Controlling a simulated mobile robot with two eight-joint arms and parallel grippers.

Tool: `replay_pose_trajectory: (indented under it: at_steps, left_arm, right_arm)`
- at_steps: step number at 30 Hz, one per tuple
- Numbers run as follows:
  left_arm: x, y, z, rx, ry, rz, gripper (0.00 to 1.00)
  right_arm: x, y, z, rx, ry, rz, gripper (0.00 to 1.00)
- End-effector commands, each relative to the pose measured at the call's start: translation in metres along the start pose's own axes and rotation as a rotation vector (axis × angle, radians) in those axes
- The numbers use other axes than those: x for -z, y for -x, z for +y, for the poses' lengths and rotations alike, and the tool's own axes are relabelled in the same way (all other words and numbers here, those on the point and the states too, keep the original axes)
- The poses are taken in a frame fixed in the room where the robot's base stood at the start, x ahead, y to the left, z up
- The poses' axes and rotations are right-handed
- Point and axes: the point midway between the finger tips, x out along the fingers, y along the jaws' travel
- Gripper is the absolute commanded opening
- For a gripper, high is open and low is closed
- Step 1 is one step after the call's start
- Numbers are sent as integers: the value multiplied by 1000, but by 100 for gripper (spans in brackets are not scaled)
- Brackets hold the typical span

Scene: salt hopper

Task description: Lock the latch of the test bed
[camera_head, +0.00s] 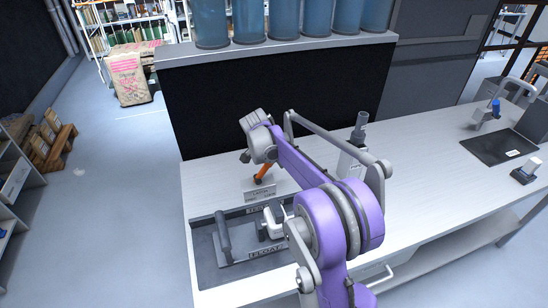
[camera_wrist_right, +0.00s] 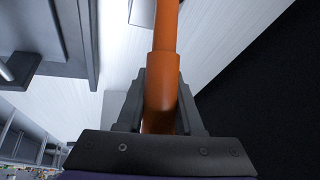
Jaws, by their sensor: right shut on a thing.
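The orange latch handle (camera_head: 264,172) stands tilted on the white bench, behind a small grey label plate (camera_head: 259,192). My right gripper (camera_head: 247,156) reaches it from above, at the end of my purple arm. In the right wrist view the orange handle (camera_wrist_right: 163,75) runs between the two dark fingers of my right gripper (camera_wrist_right: 161,95), which is shut on it. The handle's base is partly hidden in the head view. The test bed (camera_head: 207,268) is a dark grey recessed tray with an upright grey handle (camera_head: 223,232). My left gripper is out of view.
A grey-and-white device (camera_head: 353,150) stands on the bench behind my arm. A black panel (camera_head: 230,110) rises at the back, with blue cylinders (camera_head: 285,18) above. The right part of the bench (camera_head: 425,180) is mostly clear, with a dark mat (camera_head: 492,147) farther off.

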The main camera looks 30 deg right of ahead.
Motion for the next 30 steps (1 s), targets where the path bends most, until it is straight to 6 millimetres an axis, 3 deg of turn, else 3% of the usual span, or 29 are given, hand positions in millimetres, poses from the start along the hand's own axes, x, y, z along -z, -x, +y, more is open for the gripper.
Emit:
replay_pose_trajectory:
  at_steps: [19, 20, 24, 30]
  left_arm:
    - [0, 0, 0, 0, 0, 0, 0]
    - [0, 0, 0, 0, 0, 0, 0]
    - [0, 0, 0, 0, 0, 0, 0]
    - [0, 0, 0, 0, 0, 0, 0]
  right_arm:
    - [1, -6, 2, 7, -14, -48, 0]
    - [1, -6, 2, 7, -14, -48, 39]
    - [1, -6, 2, 7, -13, -48, 64]
    - [1, -5, 2, 7, -13, -48, 66]
